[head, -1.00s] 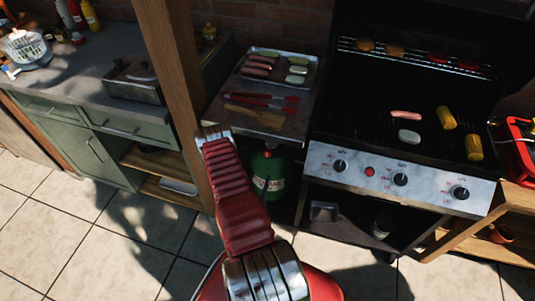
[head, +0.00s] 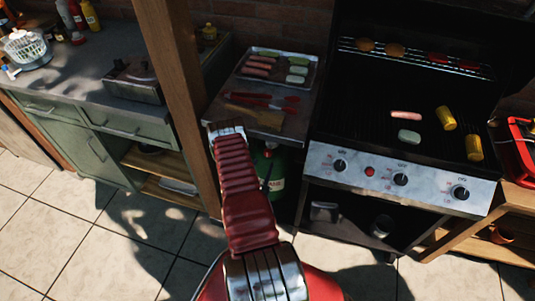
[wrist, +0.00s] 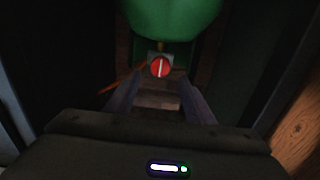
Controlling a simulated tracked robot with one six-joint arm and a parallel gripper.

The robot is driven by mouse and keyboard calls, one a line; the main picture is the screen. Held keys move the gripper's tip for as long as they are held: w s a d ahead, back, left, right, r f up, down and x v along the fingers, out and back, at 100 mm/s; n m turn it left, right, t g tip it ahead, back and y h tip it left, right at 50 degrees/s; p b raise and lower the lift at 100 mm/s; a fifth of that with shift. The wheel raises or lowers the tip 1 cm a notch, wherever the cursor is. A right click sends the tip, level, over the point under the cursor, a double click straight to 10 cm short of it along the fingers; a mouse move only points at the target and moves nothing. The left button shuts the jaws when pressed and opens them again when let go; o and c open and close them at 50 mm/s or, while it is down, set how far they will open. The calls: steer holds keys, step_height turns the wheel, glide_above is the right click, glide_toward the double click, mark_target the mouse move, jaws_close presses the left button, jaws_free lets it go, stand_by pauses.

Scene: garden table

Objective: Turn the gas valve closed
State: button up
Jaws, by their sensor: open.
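The gas valve is a round red knob (wrist: 160,67) with a white line across it, close to upright in the wrist view. It sits by a green gas bottle (wrist: 172,17), which fills the top of that view. In the head view the gas bottle (head: 275,168) stands under the grill's side shelf, partly hidden by my arm.
A wooden post (head: 176,90) stands close to the left of my arm. The side shelf (head: 292,128) with a tray of food and red tongs is above the bottle. The grill's front panel (head: 383,181) with dials is to the right. Open tiled floor (head: 60,225) lies left.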

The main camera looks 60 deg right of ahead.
mark_target(267, 154)
steer(key=d, duration=0.2)
steer(key=w+d, duration=0.1)
steer(key=d, duration=0.5)
steer(key=shift+w+d, duration=0.15)
steer(key=shift+d, duration=0.1)
steer(key=shift+c, duration=0.5)
steer(key=c, duration=0.9)
